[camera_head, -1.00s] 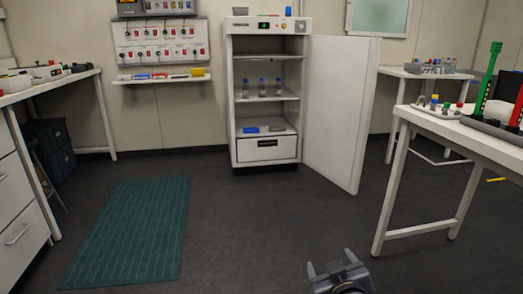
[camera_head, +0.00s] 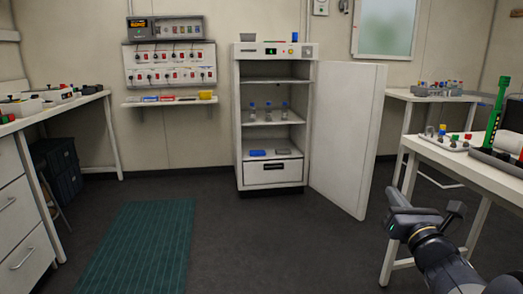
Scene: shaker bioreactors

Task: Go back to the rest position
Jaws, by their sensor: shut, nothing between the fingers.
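My gripper (camera_head: 397,204) is at the lower right of the head view, on my arm reaching in from the bottom right corner. It is raised above the dark floor, in front of the right bench's near leg. It is shut and holds nothing. Its fingertips are small and dark, seen at an angle.
A white incubator (camera_head: 270,188) stands at the back with its door (camera_head: 347,140) open to the right; bottles stand on a shelf. The right bench (camera_head: 455,160) carries racks and a green stand. A left bench (camera_head: 60,112) and green mat (camera_head: 135,250) flank clear floor.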

